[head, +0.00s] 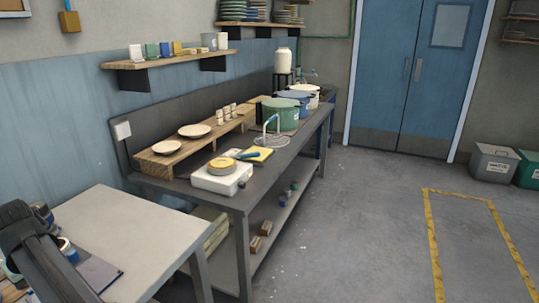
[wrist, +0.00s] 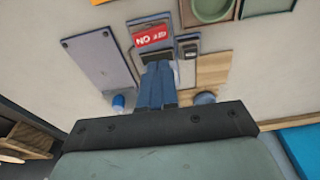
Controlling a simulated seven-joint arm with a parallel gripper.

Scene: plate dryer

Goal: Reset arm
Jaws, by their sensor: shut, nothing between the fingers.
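I cannot tell how far the fingertips are from these. In the head view a dark part of my arm shows at the lower left; the gripper itself cannot be made out there.
In the head view a pale table (head: 150,235) stands at the lower left. Behind it a long dark workbench (head: 240,195) holds plates (head: 194,130), a white scale (head: 220,180) and pots (head: 280,115). A wall shelf (head: 165,58) hangs above.

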